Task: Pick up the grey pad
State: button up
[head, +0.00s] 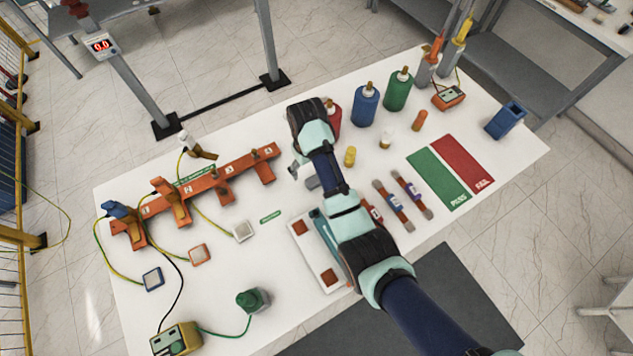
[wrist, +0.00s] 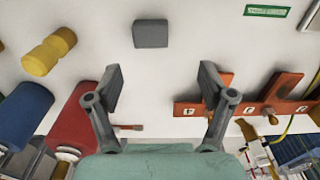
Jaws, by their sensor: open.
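The grey pad (wrist: 150,33) lies on the white table near the top middle of the wrist view. In the head view a small part of the grey pad (head: 312,183) shows beside my arm, which hides the rest. My gripper (wrist: 161,78) is open and empty, its two fingers spread apart. The pad appears beyond the fingertips in the wrist view, slightly left of the middle between them, and is apart from them. In the head view my gripper (head: 297,169) is over the table, close to the pad and partly hidden by my wrist.
A yellow part (wrist: 49,50) and a red bottle (wrist: 75,120) are to the left in the wrist view. An orange rack (head: 210,190) with cables stands left in the head view. A white tray (head: 312,250) is nearer. Green and red mats (head: 437,178) lie right.

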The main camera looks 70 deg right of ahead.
jog(key=shift+s+d, duration=0.4)
jog(key=shift+s, duration=0.3)
jog(key=shift+f, duration=0.15)
notch_tip(320, 180, down, 8)
jog(key=shift+r+b, duration=0.1)
jog(key=shift+b, duration=0.6)
jog(key=c, duration=1)
